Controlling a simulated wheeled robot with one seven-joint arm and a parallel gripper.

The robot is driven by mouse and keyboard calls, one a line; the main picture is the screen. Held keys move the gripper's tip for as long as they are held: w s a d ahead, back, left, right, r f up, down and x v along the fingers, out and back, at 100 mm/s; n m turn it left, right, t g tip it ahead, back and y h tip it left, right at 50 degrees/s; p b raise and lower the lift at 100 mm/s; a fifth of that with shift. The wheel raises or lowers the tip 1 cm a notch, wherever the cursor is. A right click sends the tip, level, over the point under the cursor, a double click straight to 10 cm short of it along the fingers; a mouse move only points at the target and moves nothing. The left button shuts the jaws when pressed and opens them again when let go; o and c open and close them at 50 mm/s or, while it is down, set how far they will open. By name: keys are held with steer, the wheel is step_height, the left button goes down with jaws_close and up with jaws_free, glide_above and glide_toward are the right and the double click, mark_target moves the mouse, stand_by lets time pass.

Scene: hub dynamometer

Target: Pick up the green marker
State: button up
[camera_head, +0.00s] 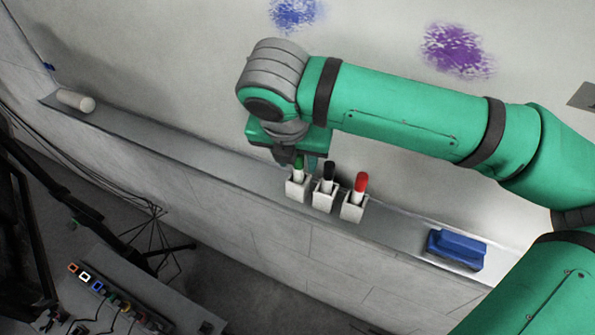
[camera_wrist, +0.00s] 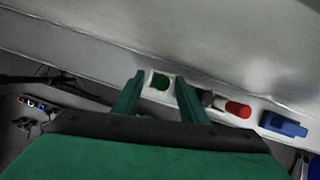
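The green marker (camera_head: 299,162) stands upright in the leftmost of the small white holders (camera_head: 297,188) on the ledge. Only its upper part shows, below my gripper. My gripper (camera_head: 302,157) is right above it in the head view, pointing down. In the wrist view, the green marker's top (camera_wrist: 160,82) lies between my two green fingers (camera_wrist: 160,80), which are apart, with visible gaps on both sides. My gripper is open and holds nothing. Part of the marker and the fingertips are hard to make out in the head view.
A black marker (camera_head: 328,171) and a red marker (camera_head: 361,182) stand in holders just right of the green one. A blue eraser (camera_head: 456,248) lies farther right on the ledge (camera_head: 400,232). A white cylinder (camera_head: 76,100) lies at the ledge's left end. The whiteboard rises behind.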

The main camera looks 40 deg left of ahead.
steer(key=shift+x, duration=0.8)
steer(key=shift+d, duration=0.2)
steer(key=shift+c, duration=0.4)
jaws_close()
steer(key=shift+a, duration=0.1)
step_height(320, 180, up, 10)
steer(key=shift+r, duration=0.1)
